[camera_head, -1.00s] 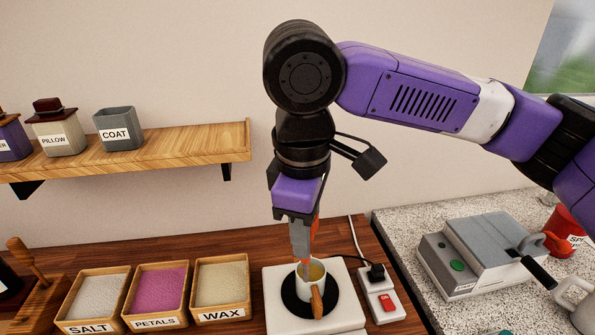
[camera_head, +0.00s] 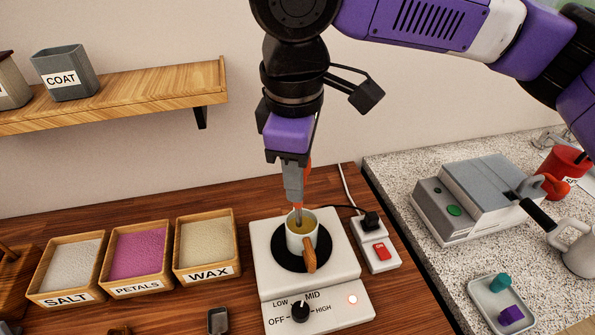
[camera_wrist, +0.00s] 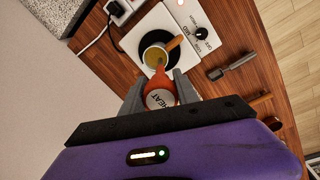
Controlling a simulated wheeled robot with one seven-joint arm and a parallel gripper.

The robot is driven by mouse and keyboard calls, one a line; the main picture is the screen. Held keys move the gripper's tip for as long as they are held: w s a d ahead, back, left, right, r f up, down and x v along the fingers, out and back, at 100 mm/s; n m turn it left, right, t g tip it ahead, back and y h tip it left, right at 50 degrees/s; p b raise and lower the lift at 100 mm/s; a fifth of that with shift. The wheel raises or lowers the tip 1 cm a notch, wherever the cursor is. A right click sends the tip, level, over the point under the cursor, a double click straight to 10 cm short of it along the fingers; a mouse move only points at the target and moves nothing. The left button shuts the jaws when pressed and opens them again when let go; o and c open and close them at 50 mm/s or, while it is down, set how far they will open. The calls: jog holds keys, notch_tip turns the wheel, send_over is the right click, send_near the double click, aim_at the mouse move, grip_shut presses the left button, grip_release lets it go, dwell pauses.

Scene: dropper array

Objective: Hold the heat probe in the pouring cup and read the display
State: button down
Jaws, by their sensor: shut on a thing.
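The heat probe (camera_head: 308,178) is orange, with a thin grey stem. My gripper (camera_wrist: 160,92) is shut on it and holds it upright above the pouring cup (camera_head: 294,243). The stem's lower end reaches into the cup's mouth; its depth in the yellowish liquid cannot be told. The cup is white with a wooden handle and stands on the black round plate of the white hot plate (camera_head: 347,266). In the wrist view the probe's white round top (camera_wrist: 160,100) carries the word HEAT. No reading can be made out in either view.
The hot plate's knob (camera_head: 300,311) points near MID and its light glows. A power strip (camera_head: 381,254) with a red switch is at right. A grey machine (camera_head: 480,190) sits on the speckled counter.

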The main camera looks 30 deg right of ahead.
aim_at(299, 205)
jog(key=shift+w+d+f+b, duration=0.1)
jog(key=shift+f+b, duration=0.4)
jog(key=shift+f, duration=0.7)
jog(key=shift+w+d+f+b, duration=0.1)
jog(key=shift+f+b, duration=0.35)
jog(key=shift+f, duration=0.75)
dwell(5.6)
